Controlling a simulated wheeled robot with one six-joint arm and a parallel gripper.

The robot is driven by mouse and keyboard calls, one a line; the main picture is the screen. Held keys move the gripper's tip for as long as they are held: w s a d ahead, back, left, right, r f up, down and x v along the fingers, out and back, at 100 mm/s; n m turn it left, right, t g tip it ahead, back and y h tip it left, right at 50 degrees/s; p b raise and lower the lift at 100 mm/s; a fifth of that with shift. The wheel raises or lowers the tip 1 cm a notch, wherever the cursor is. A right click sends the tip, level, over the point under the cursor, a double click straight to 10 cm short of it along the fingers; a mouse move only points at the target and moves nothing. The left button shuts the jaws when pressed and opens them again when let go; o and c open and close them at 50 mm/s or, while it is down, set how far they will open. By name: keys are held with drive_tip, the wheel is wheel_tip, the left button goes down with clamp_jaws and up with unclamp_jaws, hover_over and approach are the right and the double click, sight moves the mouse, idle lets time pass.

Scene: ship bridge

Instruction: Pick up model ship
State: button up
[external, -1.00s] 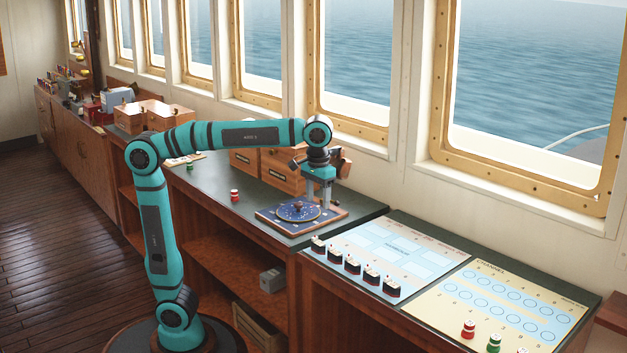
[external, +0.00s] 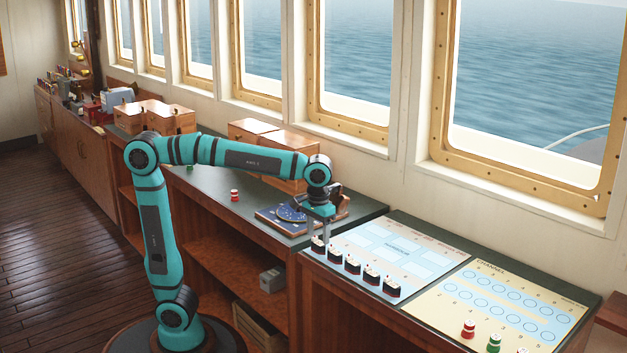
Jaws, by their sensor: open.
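Several small model ships, dark with white tops, stand in a row along the near left edge of the light blue chart board (external: 418,248). My gripper (external: 318,238) points down at the left end of this row, with its fingers at the leftmost model ship (external: 318,246). The fingers are open and partly cover that ship. I cannot tell whether they touch it. Other model ships in the row, such as the second one (external: 335,257) and the rightmost one (external: 391,287), stand clear of my gripper.
Wooden boxes (external: 285,150) stand farther back by the windows. A yellow channel board (external: 460,310) with red and green buoys (external: 494,342) lies to the right.

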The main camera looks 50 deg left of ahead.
sight(319, 243)
drive_tip(key=f, duration=0.4)
drive_tip(key=shift+w+a+f, duration=0.1)
drive_tip(key=shift+w+f, duration=0.1)
drive_tip(key=shift+w, duration=0.1)
drive_tip(key=shift+c, duration=0.2)
drive_tip(key=c, duration=0.6)
drive_tip(key=shift+r, duration=0.1)
wheel_tip(319, 243, up, 10)
